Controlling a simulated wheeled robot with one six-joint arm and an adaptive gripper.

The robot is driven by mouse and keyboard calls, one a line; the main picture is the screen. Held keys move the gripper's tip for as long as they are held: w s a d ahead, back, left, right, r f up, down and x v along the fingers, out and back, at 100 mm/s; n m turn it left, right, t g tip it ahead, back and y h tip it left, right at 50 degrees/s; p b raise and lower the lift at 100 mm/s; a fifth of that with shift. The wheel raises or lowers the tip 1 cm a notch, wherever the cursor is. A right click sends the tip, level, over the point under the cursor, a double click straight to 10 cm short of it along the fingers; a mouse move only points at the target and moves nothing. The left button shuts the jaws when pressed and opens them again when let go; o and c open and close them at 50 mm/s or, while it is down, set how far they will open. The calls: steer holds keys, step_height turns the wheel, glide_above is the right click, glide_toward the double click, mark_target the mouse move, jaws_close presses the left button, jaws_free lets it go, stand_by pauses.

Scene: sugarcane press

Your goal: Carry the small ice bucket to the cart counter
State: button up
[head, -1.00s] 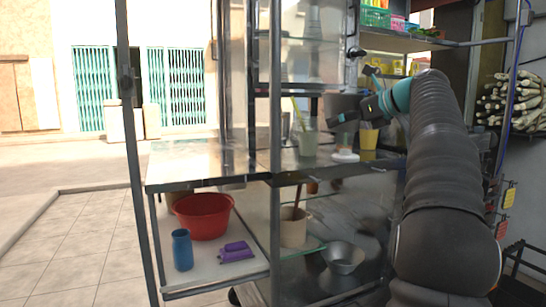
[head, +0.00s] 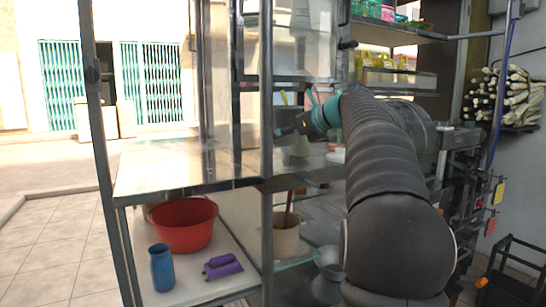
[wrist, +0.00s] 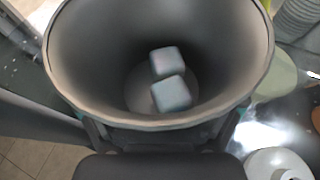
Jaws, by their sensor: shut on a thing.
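The small ice bucket (wrist: 75,45) is a grey, open-topped bucket that fills the upper middle of the wrist view. Two pale ice cubes (wrist: 170,93) lie inside it, at the bottom. My gripper (head: 292,130) is shut on the bucket; its fingers show under the near rim in the wrist view. In the head view, my arm and gripper hide most of the bucket. The cart counter (head: 165,165) is a shiny steel top, and its left part is bare. My gripper is above the counter, toward its right part.
A greenish cup (wrist: 280,72) stands close beside the bucket, and a white round lid (wrist: 277,165) is near it. Upright cart posts (head: 266,150) stand in front of the counter. A red basin (head: 183,228), a blue cup (head: 162,268) and a purple object (head: 222,266) sit on the shelf below.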

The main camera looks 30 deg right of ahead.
steer(key=shift+w+a+f, duration=0.35)
steer(key=shift+a+f, duration=0.05)
steer(key=shift+a, duration=0.15)
steer(key=shift+w+a+f, duration=0.3)
steer(key=shift+a+f, duration=0.05)
steer(key=shift+a, duration=0.2)
steer(key=shift+f+b, duration=0.75)
steer(key=shift+f, duration=1.2)
steer(key=shift+f, duration=0.2)
steer(key=o, duration=0.9)
steer(key=shift+o, duration=0.2)
